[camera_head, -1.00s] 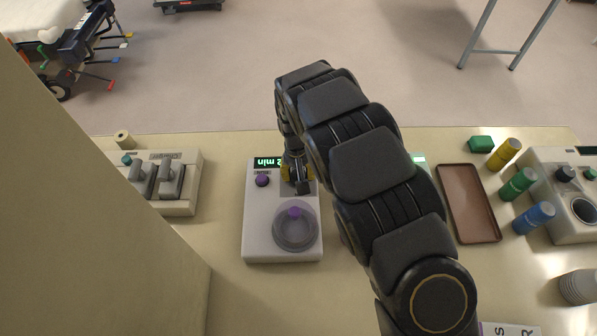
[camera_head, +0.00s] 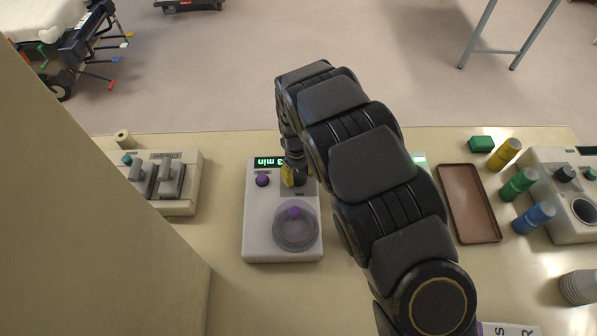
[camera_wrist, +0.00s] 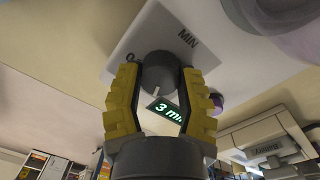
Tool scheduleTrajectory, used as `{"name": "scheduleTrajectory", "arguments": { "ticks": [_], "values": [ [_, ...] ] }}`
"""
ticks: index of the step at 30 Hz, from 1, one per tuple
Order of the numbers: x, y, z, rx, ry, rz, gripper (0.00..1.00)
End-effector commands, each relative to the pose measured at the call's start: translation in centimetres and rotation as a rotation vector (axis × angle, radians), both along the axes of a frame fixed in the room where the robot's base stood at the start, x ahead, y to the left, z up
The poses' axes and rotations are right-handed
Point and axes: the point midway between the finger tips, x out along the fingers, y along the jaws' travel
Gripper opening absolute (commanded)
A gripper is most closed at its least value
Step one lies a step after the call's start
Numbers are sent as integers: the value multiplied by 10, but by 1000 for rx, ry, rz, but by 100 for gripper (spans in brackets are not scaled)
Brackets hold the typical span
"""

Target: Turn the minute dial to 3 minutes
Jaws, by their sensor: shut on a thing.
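The minute dial (camera_wrist: 159,74) is a dark grey knob with a white pointer line, on a grey plate marked MIN in the wrist view. It belongs to a white device (camera_head: 257,226), whose green display (camera_head: 270,163) reads "3 min"; the display also shows in the wrist view (camera_wrist: 167,110). My gripper (camera_wrist: 160,85) has its yellow padded fingers on both sides of the dial and is shut on it.
A purple button (camera_head: 262,180) and a round clear-lidded bowl (camera_head: 296,229) with a purple knob are on the same device. A switch box (camera_head: 176,207) stands to the left. A brown tray (camera_head: 470,205) and coloured cylinders stand to the right.

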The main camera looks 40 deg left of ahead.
Motion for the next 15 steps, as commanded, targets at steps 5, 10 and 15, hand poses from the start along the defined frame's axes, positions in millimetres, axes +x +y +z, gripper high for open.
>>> {"name": "scheduleTrajectory", "arguments": {
  "ticks": [5,10,15],
  "values": [
    [-1,0,-2,-1,2,6,4],
    [-1,0,-2,-1,2,5,4],
    [-1,0,-1,-1,2,5,69]
  ]
}}
